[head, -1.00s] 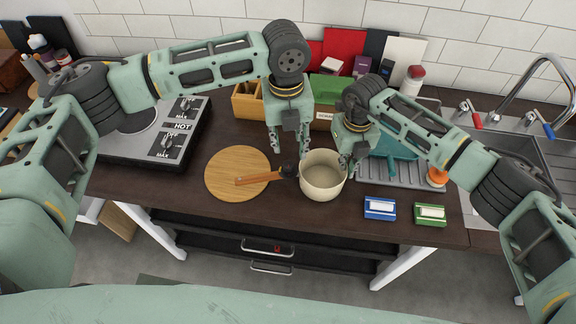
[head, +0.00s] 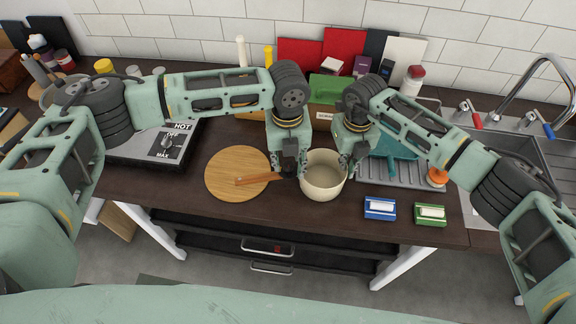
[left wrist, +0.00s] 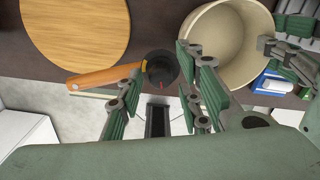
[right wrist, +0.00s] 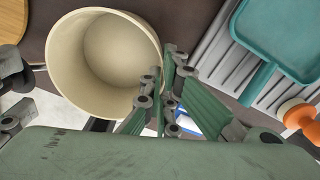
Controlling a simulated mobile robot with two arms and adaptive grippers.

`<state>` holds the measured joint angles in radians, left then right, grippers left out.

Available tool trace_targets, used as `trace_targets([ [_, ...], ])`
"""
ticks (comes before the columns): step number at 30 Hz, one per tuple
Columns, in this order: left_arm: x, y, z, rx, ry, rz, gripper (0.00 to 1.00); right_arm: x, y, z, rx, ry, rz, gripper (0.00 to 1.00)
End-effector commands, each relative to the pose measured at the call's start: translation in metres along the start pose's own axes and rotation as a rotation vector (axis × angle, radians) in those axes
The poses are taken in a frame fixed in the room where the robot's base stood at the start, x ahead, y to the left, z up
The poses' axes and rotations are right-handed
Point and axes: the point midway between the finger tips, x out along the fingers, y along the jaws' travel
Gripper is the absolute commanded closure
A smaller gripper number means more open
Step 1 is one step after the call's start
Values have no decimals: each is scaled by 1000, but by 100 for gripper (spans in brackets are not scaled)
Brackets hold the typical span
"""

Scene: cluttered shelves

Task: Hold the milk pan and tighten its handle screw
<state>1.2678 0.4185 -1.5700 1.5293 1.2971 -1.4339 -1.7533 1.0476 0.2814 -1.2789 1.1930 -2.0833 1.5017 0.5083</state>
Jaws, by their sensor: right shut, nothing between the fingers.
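The cream milk pan (head: 322,177) stands upright on the dark counter, its wooden handle (head: 258,179) pointing left over the round board. My left gripper (head: 289,170) is above the collar, pointing down. Its fingers are apart, with the collar showing between them in the left wrist view. My right gripper (head: 347,166) is shut and empty at the pan's right rim. I cannot tell whether it touches the pan wall (right wrist: 104,50).
The round wooden board (head: 226,168) lies under the handle. A blue box (head: 380,208) and a green box (head: 430,214) lie at front right. A teal dustpan-like item (right wrist: 275,40) lies on the drainer beside the sink. A hot plate (head: 130,148) stands left.

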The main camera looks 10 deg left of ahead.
Motion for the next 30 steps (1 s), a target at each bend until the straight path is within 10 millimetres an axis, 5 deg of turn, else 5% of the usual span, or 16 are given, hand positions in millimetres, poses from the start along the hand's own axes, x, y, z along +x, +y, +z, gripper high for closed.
trace_targets([
  [26, -24, 0, 0, -1, 1, 0, 67, 1, 0, -1, 0, 2, -1, 100],
  [30, -23, 0, -1, -129, 3, 0, 67, 1, 0, -1, 0, 2, -2, 100],
])
